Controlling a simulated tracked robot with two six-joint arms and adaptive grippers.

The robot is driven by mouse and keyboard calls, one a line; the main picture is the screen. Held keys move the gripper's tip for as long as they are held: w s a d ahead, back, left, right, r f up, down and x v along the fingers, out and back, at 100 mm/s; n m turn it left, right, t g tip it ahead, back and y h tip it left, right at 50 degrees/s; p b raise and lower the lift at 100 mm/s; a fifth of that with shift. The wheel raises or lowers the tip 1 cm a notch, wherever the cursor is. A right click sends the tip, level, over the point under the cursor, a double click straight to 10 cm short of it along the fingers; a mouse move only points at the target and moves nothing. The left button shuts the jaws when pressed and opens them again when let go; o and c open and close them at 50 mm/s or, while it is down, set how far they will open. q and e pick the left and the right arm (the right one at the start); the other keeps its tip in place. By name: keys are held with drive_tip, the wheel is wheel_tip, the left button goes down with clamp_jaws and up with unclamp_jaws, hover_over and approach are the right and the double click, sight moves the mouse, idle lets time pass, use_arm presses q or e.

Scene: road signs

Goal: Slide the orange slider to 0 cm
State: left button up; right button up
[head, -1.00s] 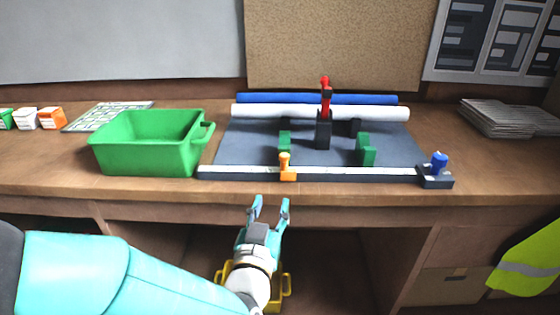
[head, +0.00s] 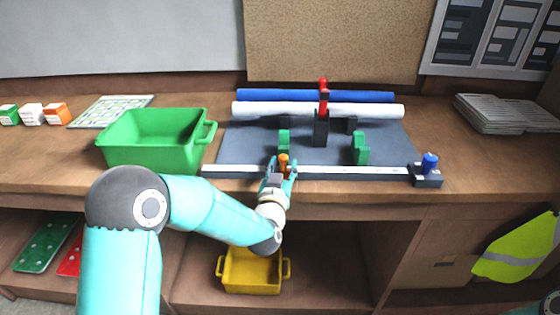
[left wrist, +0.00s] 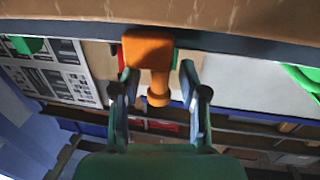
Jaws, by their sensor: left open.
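The orange slider (head: 283,160) sits on the white rail (head: 340,170) along the front edge of the dark board, left of the rail's middle. My left gripper (head: 281,167) is open at the slider, its fingers on either side of the knob. In the left wrist view the slider (left wrist: 150,65) stands between the two open fingers (left wrist: 160,95), with a visible gap on each side. Scale marks on the rail are too small to read. My right gripper does not show.
A green bin (head: 150,140) stands left of the board. A blue knob (head: 429,162) on a dark block is at the rail's right end. Green blocks (head: 360,148) and a red-topped lever (head: 322,110) stand behind the rail. A yellow bin (head: 252,270) is below the table.

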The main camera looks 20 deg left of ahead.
use_arm(q)
drive_tip(key=shift+w, duration=0.2)
clamp_jaws()
